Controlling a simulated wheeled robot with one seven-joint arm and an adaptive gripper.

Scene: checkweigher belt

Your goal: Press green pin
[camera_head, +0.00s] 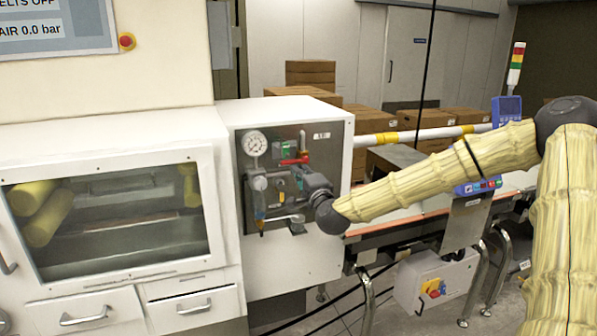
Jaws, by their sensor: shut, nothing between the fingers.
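A pneumatic panel (238,181) is set in the side of a white cabinet at picture centre. It carries a round gauge (255,144), a valve with a red handle (295,160) and grey fittings. A small green part (279,184) shows just left of my gripper, and a greener-teal piece (278,147) sits above it. I cannot tell which of them is the green pin. My gripper (298,178) is shut and empty, close in front of the panel, at the end of my yellow-sleeved arm. Its fingertips are small here and I cannot tell whether they touch anything. It hides part of the fittings.
A glass-fronted cabinet (216,205) with drawers stands left. A display reading "AIR 0.0 bar" (45,29) and a red button (127,41) are above. The conveyor belt (400,222) runs right, with a control box (435,285) below. Cardboard boxes (310,72) stand behind.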

